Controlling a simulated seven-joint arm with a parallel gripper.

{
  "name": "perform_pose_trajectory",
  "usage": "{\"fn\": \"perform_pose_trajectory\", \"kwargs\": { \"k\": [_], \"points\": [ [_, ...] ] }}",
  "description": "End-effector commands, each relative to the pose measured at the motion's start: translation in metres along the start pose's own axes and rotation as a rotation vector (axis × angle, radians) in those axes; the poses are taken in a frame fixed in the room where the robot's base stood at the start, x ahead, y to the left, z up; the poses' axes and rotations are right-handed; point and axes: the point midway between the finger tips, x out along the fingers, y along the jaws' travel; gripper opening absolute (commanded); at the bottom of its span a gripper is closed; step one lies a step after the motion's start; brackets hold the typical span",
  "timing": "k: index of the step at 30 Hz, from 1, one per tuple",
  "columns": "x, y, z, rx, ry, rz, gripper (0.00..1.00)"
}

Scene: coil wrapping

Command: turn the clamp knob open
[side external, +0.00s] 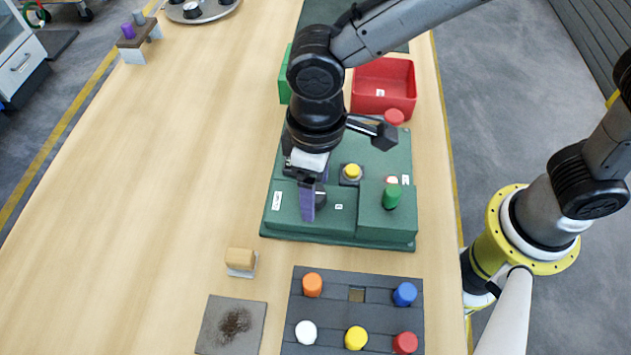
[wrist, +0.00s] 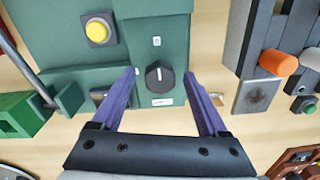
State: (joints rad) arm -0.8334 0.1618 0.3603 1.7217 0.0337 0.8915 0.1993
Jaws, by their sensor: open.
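The black knob (wrist: 159,77) sits on a raised part of the green fixture (wrist: 205,8). A white line on its top points up in the wrist view. In the side view the knob (side external: 321,198) is partly hidden behind a finger. My gripper (wrist: 161,72) is open, with its purple fingers to the left and right of the knob and a gap visible on both sides. In the side view my gripper (side external: 308,202) points down at the fixture's front left part. I cannot tell how far the fingertips reach down beside the knob.
A dark tray (side external: 330,310) with several coloured pegs is in front. The table at left is mostly clear.

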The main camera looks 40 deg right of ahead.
Motion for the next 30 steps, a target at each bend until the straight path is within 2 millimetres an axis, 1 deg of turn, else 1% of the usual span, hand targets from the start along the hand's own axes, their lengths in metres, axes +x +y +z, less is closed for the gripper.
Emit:
{"fn": "perform_pose_trajectory", "kwargs": {
  "k": [4,8,15,21,25,30],
  "points": [
    [-0.005,0.0,-0.001,-0.001,0.002,0.0,0.77],
    [-0.023,0.0,-0.001,-0.001,0.005,-0.001,0.77],
    [-0.075,0.0,-0.001,0.0,0.006,-0.001,0.77],
    [-0.114,0.0,-0.001,0.0,0.005,-0.001,0.77],
    [-0.129,0.0,-0.001,0.0,0.003,-0.001,0.77],
    [-0.138,0.0,0.0,0.0,0.001,0.0,0.77]
  ]
}}
